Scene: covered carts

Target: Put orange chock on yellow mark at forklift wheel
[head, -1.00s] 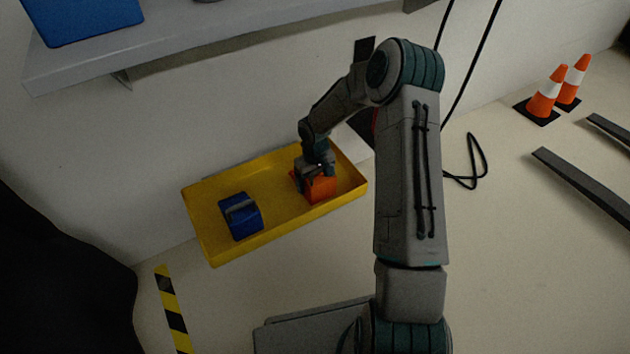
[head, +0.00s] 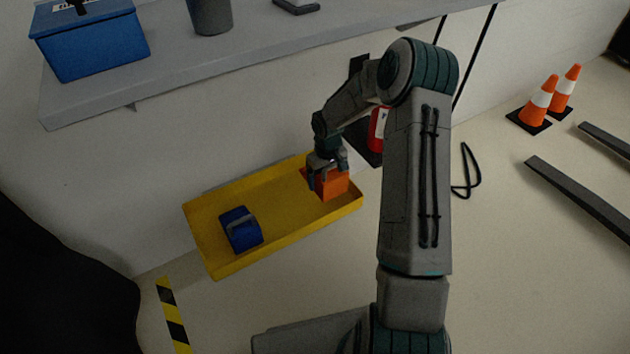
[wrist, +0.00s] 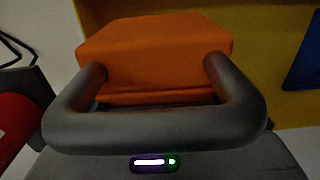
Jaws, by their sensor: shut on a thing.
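The orange chock (head: 333,184) is held by my gripper (head: 325,168) over the right end of the yellow tray (head: 285,228). In the wrist view the orange chock (wrist: 155,50) fills the upper middle, behind its dark handle (wrist: 155,128). My gripper is shut on the chock; its fingertips are hard to make out. The chock appears raised a little off the tray floor. A blue chock (head: 240,229) with a grey handle lies in the left part of the tray. I see no forklift wheel or yellow mark; dark forks (head: 585,200) lie at the right edge.
A grey shelf (head: 200,60) above holds a blue box (head: 92,45) and a grey cup (head: 210,15). Two traffic cones (head: 538,103) stand at the back right. A red object (head: 377,130) is by the wall. Striped tape (head: 172,315) marks the floor.

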